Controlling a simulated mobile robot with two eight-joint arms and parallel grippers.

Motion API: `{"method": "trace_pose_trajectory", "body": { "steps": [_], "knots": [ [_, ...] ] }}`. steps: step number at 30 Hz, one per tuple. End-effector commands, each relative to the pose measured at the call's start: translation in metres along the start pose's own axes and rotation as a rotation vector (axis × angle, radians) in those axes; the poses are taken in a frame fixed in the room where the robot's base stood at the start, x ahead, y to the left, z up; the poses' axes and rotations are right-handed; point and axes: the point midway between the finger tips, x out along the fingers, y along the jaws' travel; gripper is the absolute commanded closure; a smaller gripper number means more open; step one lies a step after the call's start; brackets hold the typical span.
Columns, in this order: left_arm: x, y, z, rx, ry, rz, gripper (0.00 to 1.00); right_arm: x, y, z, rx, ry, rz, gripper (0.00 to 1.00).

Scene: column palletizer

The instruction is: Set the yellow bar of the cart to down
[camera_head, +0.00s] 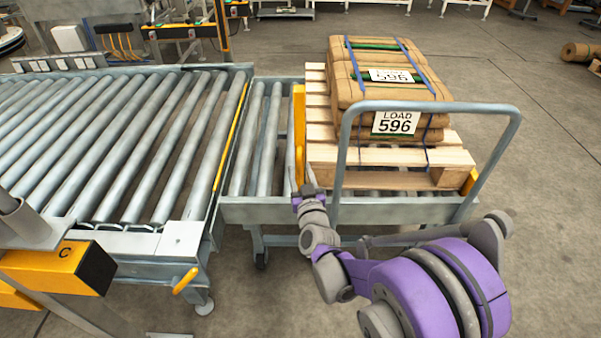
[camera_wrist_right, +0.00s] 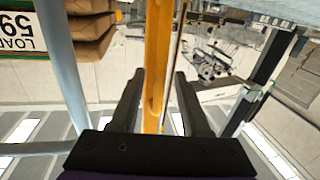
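The yellow bar (camera_head: 299,130) of the cart (camera_head: 400,211) runs along the left side of the pallet and looks raised above the rollers. My right gripper (camera_head: 305,190) is at the bar's near, lower end. In the right wrist view the yellow bar (camera_wrist_right: 158,60) passes between the two fingers of my right gripper (camera_wrist_right: 158,100). The fingers are apart, with a gap visible on both sides of the bar, so the gripper is open around it. My left gripper is not in view.
A wooden pallet (camera_head: 390,180) with strapped brown sacks (camera_head: 388,85) labelled 596 stands on the cart. The cart's grey push handle (camera_head: 430,107) rises close to my right arm. A roller conveyor (camera_head: 120,150) adjoins on the left. Floor (camera_head: 540,200) is open at right.

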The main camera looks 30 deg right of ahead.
Motion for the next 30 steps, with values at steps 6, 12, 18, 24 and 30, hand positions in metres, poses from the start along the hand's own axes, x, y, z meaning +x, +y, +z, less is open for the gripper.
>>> {"method": "trace_pose_trajectory", "body": {
  "steps": [6, 12, 18, 24, 30],
  "knots": [
    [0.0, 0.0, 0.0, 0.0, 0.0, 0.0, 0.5, -0.0003, -0.0001, 0.0, 0.0, 0.0, 0.0, 0.92],
    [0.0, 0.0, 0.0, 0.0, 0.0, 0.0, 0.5, -0.0004, -0.0001, 0.0, 0.0, 0.0, 0.0, 1.0],
    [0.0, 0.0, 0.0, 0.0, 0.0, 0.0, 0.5, -0.0005, -0.0002, 0.0001, 0.0, 0.0, 0.0, 1.0],
    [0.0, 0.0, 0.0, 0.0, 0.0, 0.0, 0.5, -0.0005, -0.0002, 0.0001, 0.0, 0.0, 0.0, 1.0],
    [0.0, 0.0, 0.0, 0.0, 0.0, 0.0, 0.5, -0.0005, -0.0003, 0.0001, 0.0, 0.0, -0.001, 1.0]
  ]
}}
